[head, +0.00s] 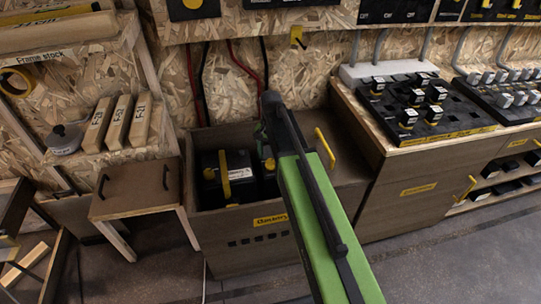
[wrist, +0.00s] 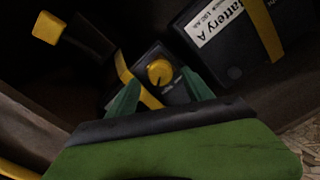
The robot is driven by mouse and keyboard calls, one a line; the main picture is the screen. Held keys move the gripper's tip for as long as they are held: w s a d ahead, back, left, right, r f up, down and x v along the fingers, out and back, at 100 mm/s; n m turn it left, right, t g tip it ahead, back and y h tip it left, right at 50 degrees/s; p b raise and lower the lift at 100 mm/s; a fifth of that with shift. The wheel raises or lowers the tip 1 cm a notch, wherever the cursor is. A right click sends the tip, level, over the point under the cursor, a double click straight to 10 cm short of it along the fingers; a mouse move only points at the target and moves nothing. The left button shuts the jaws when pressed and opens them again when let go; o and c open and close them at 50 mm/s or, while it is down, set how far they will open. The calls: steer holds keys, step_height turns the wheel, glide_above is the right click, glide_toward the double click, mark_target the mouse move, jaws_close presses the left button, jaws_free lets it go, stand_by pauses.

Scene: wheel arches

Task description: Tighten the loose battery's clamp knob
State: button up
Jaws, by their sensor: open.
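In the wrist view, a round yellow knob (wrist: 159,71) sits on a dark battery (wrist: 178,94) with a yellow strap (wrist: 123,68) beside it. My gripper (wrist: 161,78) is open, its two green fingers on either side of the knob; I cannot tell whether they touch it. Another battery (wrist: 228,55), labelled "Battery A", stands to the right with its own yellow strap (wrist: 262,28). In the head view, one black battery (head: 236,187) with a yellow strap shows in the box; the other is mostly hidden behind my arm. My gripper (head: 262,133) is partly hidden there too.
The brown battery box (head: 232,255) has walls around the batteries. A yellow bar (head: 325,148) stands at its right. A yellow-ended piece (wrist: 47,27) shows upper left in the wrist view. A small stool (head: 140,190) stands left; a bench with trays (head: 425,105) stands right.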

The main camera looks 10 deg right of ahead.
mark_target(271, 163)
step_height(271, 163, up, 15)
steer(key=p, duration=1.3)
steer(key=shift+f, duration=0.15)
steer(key=s+n, duration=0.6)
steer(key=s, duration=0.9)
step_height(271, 163, up, 18)
steer(key=p, duration=1.7)
steer(key=shift+w+a+f+p, duration=0.25)
steer(key=shift+p, duration=0.1)
steer(key=shift+c, duration=0.2)
